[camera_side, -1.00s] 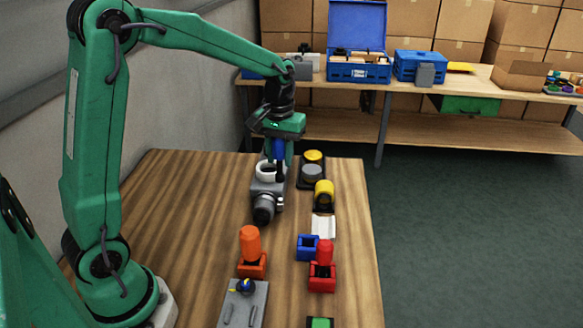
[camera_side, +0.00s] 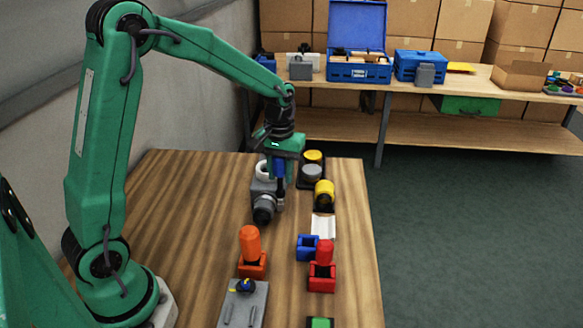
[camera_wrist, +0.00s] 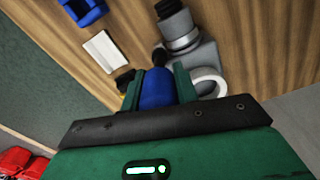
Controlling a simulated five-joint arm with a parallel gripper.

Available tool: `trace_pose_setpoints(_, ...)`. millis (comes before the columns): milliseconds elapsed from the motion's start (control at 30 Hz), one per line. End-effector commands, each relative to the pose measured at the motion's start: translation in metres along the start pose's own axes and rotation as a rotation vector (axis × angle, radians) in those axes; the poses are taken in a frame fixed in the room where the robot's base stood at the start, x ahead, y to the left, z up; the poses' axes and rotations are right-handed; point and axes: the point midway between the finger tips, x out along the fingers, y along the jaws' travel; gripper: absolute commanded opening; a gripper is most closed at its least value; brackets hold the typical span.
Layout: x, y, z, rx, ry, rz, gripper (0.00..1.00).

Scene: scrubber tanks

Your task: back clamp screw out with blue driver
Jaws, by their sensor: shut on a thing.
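My gripper (camera_side: 280,168) is shut on the blue driver (camera_side: 279,167), which points down at the right side of the grey housing (camera_side: 263,196). In the wrist view the blue handle (camera_wrist: 157,88) sits between my two fingers, with a dark shaft beyond it. The shaft end is beside the grey housing (camera_wrist: 192,55); I cannot tell if it touches a screw. The housing has a white ring (camera_side: 262,168) at its back and a dark cylindrical end at its front. The back clamp screw is not distinguishable. The blue holder (camera_side: 307,248) is empty.
An orange driver (camera_side: 249,242) and a red driver (camera_side: 324,251) stand in holders in front. A white tray (camera_side: 323,228) and a yellow cylinder (camera_side: 325,191) are right of the housing. A grey plate (camera_side: 243,300) lies nearer. The table's left side is clear.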

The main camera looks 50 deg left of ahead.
Motion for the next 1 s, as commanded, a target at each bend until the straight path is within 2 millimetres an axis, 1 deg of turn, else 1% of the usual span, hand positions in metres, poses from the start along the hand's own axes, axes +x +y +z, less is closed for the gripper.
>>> trace_pose_setpoints(333,0.0005,0.0000,0.0000,0.001,0.000,0.000,0.01)
trace_pose_setpoints(467,0.0004,0.0001,0.0000,0.029,0.000,0.000,0.01)
trace_pose_setpoints(567,0.0004,0.0002,0.0000,0.081,0.000,0.000,0.01)
trace_pose_setpoints(1000,0.0003,0.0011,0.0004,0.418,0.000,0.000,0.01)
